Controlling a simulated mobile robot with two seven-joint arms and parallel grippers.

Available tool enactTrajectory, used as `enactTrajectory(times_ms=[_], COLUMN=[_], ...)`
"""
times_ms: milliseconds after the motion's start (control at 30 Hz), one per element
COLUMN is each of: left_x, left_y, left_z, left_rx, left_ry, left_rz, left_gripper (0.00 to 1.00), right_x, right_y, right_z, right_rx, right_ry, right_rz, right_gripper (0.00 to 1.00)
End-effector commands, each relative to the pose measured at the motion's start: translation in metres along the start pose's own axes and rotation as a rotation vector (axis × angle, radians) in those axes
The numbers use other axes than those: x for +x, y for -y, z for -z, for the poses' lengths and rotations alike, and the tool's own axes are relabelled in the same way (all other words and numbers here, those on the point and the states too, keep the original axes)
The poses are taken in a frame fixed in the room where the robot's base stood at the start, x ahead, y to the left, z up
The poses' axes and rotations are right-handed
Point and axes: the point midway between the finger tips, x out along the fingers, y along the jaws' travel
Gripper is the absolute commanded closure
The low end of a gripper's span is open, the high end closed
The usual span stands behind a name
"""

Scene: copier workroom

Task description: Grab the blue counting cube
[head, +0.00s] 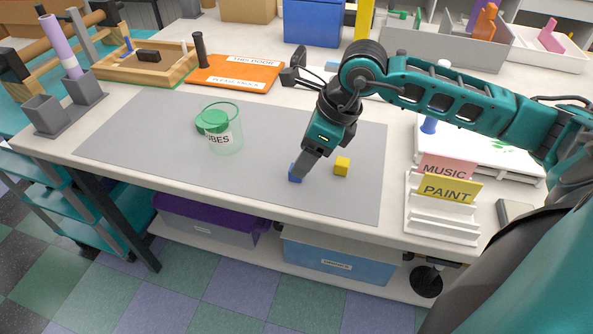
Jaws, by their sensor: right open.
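The blue counting cube (294,174) lies on the grey mat (250,171) near its front edge, partly hidden by my right gripper. My right gripper (299,176) points down at the cube, with its fingertips right at it. It is open, but I cannot tell whether its fingers touch the cube. A yellow cube (342,167) lies a little to the right. A clear green-rimmed jar labelled "CUBES" (223,138) stands on the mat to the left. My left gripper is not in view.
A green lid (208,120) lies behind the jar. An orange sign (235,73) and a wooden tray (150,72) lie at the back left. A white rack with "MUSIC" (443,168) and "PAINT" (449,190) cards stands at the right. The mat's front left is clear.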

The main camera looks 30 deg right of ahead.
Motion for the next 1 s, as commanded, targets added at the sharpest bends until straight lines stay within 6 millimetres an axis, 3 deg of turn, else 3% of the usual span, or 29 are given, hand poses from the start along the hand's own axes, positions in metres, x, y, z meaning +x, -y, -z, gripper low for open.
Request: enactTrajectory(times_ms=[300,567,1000], left_x=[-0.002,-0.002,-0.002], left_y=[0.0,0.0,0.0], left_z=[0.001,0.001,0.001], left_rx=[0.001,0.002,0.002], left_ry=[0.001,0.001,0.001], left_rz=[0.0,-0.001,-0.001], left_gripper=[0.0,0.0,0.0], right_x=[0.043,0.045,0.045], right_y=[0.003,0.003,0.003], right_z=[0.003,0.003,0.003], right_rx=[0.001,0.0,0.001], right_ry=[-0.001,-0.001,-0.001], right_rz=[-0.003,-0.003,-0.002], right_gripper=[0.4,0.4,0.82])
